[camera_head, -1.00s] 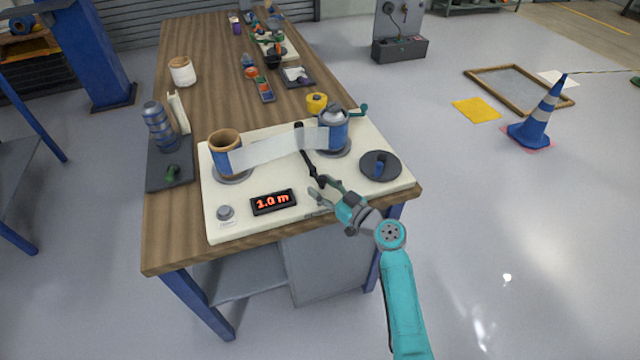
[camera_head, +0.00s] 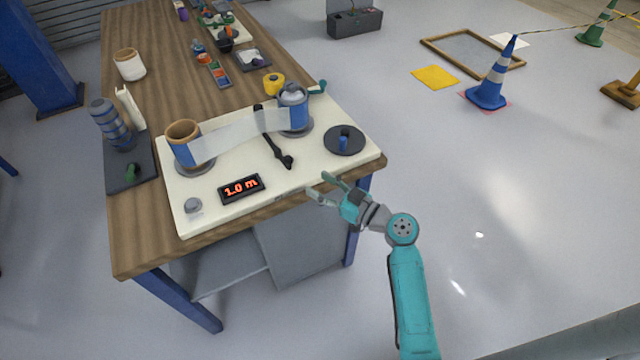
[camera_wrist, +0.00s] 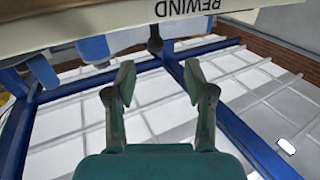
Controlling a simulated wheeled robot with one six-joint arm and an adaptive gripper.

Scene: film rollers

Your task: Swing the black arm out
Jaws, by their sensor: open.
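The black arm (camera_head: 272,140) lies on the cream machine plate (camera_head: 225,205), between the two rollers. It runs from behind the clear film (camera_head: 235,136) toward the front, ending in a dark knob. My gripper (camera_head: 317,185) is open and empty at the plate's front edge, to the right of and nearer than that knob, with a clear gap. In the wrist view my open fingers (camera_wrist: 158,80) point toward the plate's edge, which is lettered REWIND. A small dark piece hangs beyond them there; I cannot tell whether it is the black arm's end.
The left film roller (camera_head: 185,150) and right roller (camera_head: 293,113) stand on the plate. A dark disc with a blue knob (camera_head: 343,138) sits at its right. A red display (camera_head: 241,189) reads 1.0 m.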

